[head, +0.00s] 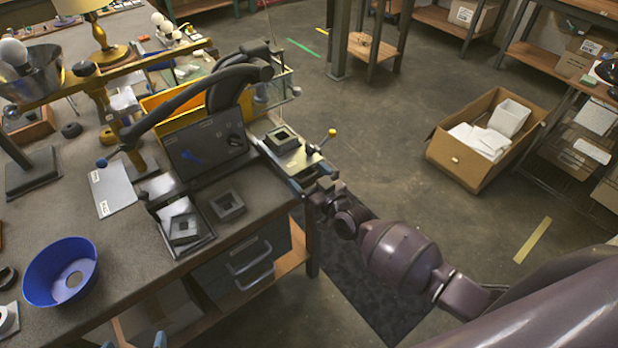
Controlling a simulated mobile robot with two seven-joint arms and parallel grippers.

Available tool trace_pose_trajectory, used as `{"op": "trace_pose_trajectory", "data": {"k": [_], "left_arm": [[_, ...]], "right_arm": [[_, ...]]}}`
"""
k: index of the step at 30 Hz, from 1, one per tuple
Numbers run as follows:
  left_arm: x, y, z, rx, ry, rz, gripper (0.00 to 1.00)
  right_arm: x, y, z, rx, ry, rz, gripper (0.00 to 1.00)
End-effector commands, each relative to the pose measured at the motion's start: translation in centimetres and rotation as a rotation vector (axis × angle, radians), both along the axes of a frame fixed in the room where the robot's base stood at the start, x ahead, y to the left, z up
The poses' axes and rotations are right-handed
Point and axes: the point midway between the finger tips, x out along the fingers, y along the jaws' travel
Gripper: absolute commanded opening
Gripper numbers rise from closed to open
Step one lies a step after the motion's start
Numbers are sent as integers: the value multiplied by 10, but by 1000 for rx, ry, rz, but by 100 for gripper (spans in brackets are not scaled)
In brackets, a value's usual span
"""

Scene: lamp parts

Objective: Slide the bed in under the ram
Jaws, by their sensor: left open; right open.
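The press is dark grey, with a curved frame (232,92), a long lever and an upright front panel (207,146). What I take to be the bed (300,160) is a pale slide sticking out to the right of the panel. It carries a square grey block (282,139) and has a yellow-knobbed handle (332,132). The ram cannot be made out behind the panel and frame. My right gripper (310,182) is open close to the bed's near right end; contact cannot be told. Only the fingertips of my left gripper (134,342) show at the bottom edge, apart and away from the press.
A tray with a square block (184,228) and a loose square block (228,206) lie before the panel. A blue bowl (62,272) stands at the bench's left front. A yellow bin (172,100) is behind. The floor right of the bench is clear up to a cardboard box (458,160).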

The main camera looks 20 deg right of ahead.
Motion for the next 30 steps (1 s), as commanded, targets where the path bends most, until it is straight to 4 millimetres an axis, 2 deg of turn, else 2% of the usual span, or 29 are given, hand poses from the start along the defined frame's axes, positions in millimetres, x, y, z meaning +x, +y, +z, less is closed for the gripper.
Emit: {"op": "trace_pose_trajectory", "data": {"k": [5,15,16,20,25,30], "left_arm": [[0,0,0,0,-1,0,98],[1,0,1,0,-3,0,98],[1,0,1,0,-3,0,98],[2,0,-2,0,-4,-2,98],[1,0,-12,0,0,-1,98],[1,0,-16,1,2,-3,98]], "right_arm": [[0,0,0,0,0,0,86],[0,1,0,0,0,1,34],[-1,1,0,0,0,2,32],[6,4,-1,0,-1,2,32],[30,12,-1,1,-4,2,32],[42,17,-1,-1,0,3,32]]}}
